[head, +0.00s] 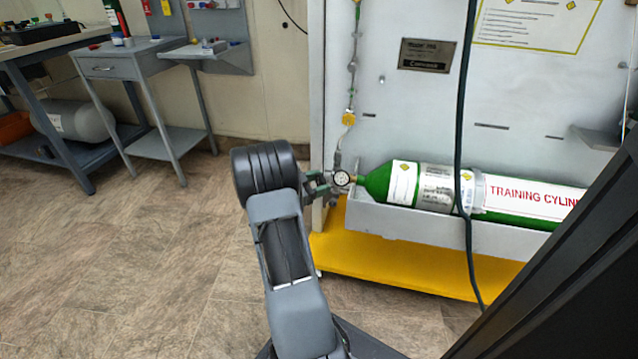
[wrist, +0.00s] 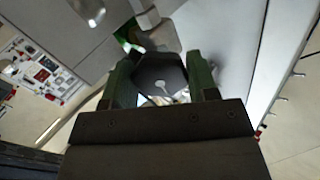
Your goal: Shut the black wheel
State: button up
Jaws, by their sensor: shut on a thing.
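The black wheel (wrist: 162,80) shows in the wrist view as a dark, many-sided knob with a pale centre. My gripper (wrist: 162,88) is shut on it, with one green finger on each side. In the head view my gripper (head: 316,187) reaches the valve end of the green training cylinder (head: 402,183); the wheel itself is mostly hidden there by my gripper and arm. A round white gauge (head: 341,178) sits right beside the fingers. The cylinder lies on its side on a grey shelf (head: 420,228).
A dark hose (head: 463,120) hangs in front of the cylinder. The yellow base (head: 400,268) of the trainer juts out below. A grey workbench (head: 125,62) and side table stand at the left. The floor (head: 150,250) between is clear.

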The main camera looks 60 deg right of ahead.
jog(key=shift+m, duration=0.3)
dwell(0.4)
jog(key=o, duration=0.9)
jog(key=shift+a, duration=0.1)
jog(key=p+v, duration=0.3)
jog(key=v, duration=1)
jog(key=shift+w+a, duration=0.2)
jog(key=shift+w, duration=0.05)
